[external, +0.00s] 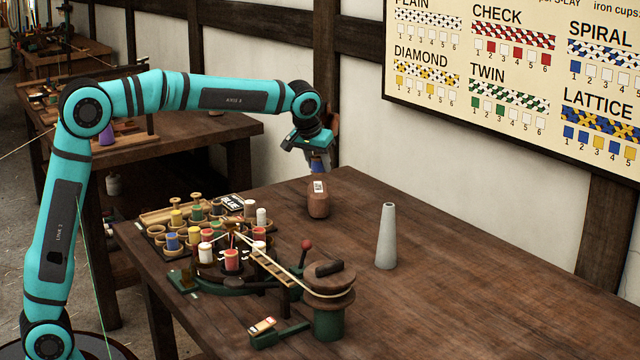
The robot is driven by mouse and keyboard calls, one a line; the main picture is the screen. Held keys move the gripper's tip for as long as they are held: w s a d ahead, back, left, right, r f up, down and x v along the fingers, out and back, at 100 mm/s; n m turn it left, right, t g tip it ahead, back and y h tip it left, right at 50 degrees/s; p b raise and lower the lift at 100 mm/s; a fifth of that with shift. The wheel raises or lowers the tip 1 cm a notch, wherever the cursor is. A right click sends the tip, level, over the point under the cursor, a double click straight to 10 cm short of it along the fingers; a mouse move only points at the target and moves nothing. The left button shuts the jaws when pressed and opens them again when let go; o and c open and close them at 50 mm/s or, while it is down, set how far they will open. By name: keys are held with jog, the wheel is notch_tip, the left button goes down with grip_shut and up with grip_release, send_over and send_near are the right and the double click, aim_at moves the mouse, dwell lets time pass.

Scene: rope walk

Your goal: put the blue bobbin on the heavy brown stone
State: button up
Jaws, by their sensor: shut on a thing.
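My gripper (317,151) hangs at the end of my arm, pointing down over the back part of the table. It is shut on a blue bobbin (318,164), seen small and partly hidden by the fingers. The heavy brown stone (318,206), rounded with a white label near its top, stands on the table below the bobbin. The bobbin appears just above the stone's top; I cannot tell for sure whether they touch. Another blue bobbin (172,242) stands among the coloured bobbins at the left.
Several coloured bobbins stand in a wooden rack (152,231) beside a braiding machine with a green drum (329,323). A tall grey cone (387,238) stands right of the stone. A sign (233,202) reading BLUE lies behind the bobbins. The table's right side is clear.

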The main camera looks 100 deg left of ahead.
aim_at(317, 169)
jog(key=shift+f, duration=1.95)
jog(key=shift+f, duration=0.1)
jog(key=o, duration=1)
jog(key=v, duration=1.1)
jog(key=shift+s+d+r, duration=0.1)
jog(key=shift+d+r, duration=0.2)
jog(key=shift+r, duration=0.3)
